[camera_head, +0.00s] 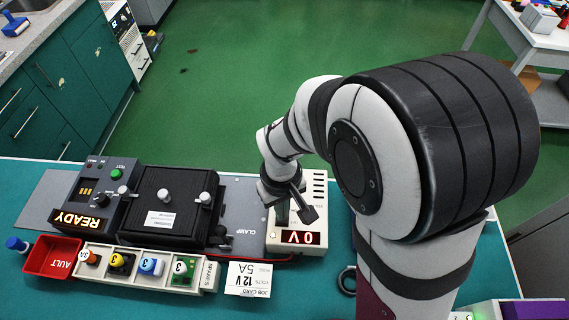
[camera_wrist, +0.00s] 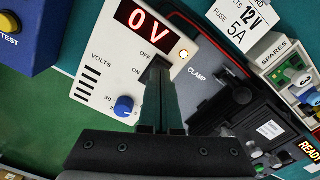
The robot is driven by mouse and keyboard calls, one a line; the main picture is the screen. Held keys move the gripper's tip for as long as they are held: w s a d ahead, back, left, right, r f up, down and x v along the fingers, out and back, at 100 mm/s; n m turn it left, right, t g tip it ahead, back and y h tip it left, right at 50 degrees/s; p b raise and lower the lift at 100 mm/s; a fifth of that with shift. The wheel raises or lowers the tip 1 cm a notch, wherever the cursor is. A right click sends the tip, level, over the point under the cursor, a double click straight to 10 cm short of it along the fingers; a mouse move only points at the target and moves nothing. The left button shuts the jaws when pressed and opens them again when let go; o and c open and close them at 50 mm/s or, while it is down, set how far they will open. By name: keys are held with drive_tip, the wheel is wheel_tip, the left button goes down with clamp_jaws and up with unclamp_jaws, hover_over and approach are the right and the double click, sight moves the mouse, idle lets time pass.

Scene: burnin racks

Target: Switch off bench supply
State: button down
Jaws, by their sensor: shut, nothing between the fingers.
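The bench supply (camera_head: 318,196) is a white box with vents, right of the clamp fixture in the head view. Its red display (camera_head: 300,237) reads 0 V, and the display shows the same in the wrist view (camera_wrist: 144,22). In the wrist view the supply's panel (camera_wrist: 92,58) carries OFF and ON labels, a blue knob (camera_wrist: 124,106) and a small lit lamp (camera_wrist: 183,53). My gripper (camera_wrist: 158,66) is shut and empty, its fingertips over the panel beside the OFF and ON labels.
The black clamp fixture (camera_head: 165,190) stands left of the supply, beside a tester showing READY (camera_head: 82,220). A job card (camera_head: 248,279) reads 12 V, 5 A. A spares tray (camera_head: 210,279) and a red bin (camera_head: 54,257) lie along the near side.

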drive_tip(key=shift+f, duration=0.9)
idle(0.5)
wheel_tip(320, 180, up, 7)
drive_tip(key=shift+f, duration=0.15)
drive_tip(key=shift+r, duration=0.2)
idle(0.4)
drive_tip(key=s+d+r+m+y, duration=0.1)
drive_tip(key=s+d+r+m, duration=0.2)
drive_tip(key=s, duration=0.4)
drive_tip(key=s+d+r+m, duration=0.4)
drive_tip(key=s+d+m, duration=0.2)
drive_tip(key=s+m, duration=0.1)
drive_tip(key=shift+s+d+m+y, duration=0.2)
drive_tip(key=shift+s+m+y, duration=0.2)
drive_tip(key=shift+m, duration=0.4)
